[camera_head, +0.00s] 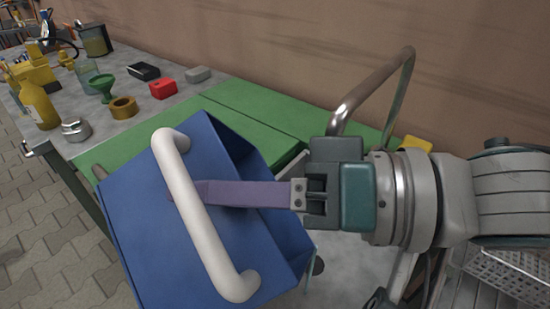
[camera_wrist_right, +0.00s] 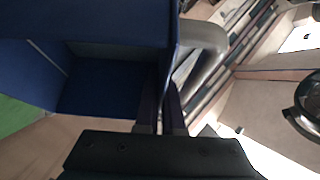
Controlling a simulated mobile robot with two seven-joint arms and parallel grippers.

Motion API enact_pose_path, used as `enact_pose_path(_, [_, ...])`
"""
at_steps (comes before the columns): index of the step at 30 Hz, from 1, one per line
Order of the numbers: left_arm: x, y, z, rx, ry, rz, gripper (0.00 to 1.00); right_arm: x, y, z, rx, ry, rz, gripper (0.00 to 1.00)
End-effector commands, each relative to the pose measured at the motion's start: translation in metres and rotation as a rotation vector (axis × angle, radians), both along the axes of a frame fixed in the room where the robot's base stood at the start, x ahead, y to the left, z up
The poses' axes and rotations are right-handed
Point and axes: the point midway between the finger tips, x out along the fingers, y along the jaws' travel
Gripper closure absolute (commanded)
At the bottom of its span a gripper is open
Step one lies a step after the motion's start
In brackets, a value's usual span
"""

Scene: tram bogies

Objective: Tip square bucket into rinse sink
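The blue square bucket (camera_head: 150,230) is in the middle of the head view, tilted, with its open side toward the right. A white bar handle (camera_head: 205,225) is on its near wall. My right gripper (camera_head: 203,192) reaches in from the right, its purple fingers passing behind the handle. In the right wrist view, the dark fingers (camera_wrist_right: 161,110) straddle the bucket's wall, with the bucket's interior (camera_wrist_right: 105,85) on the left and the handle (camera_wrist_right: 208,50) on the right. A grey surface (camera_head: 345,262) lies below the bucket; I cannot tell whether it is the rinse sink. My left gripper is out of view.
A bent metal pipe (camera_head: 370,88) rises behind my right gripper. A green worktop (camera_head: 260,105) lies behind the bucket. Bottles, a green funnel (camera_head: 103,87) and a red block (camera_head: 163,88) stand on the grey bench at left. A wire basket (camera_head: 505,275) is at lower right.

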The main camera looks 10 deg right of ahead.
Motion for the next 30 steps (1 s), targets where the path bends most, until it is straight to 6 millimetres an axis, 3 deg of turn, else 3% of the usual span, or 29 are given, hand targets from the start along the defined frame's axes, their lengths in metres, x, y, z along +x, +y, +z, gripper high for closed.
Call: enact_pose_path(30, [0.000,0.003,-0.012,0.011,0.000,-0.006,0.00,0.001,-0.006,0.006,0.056,0.003,0.001,1.00])
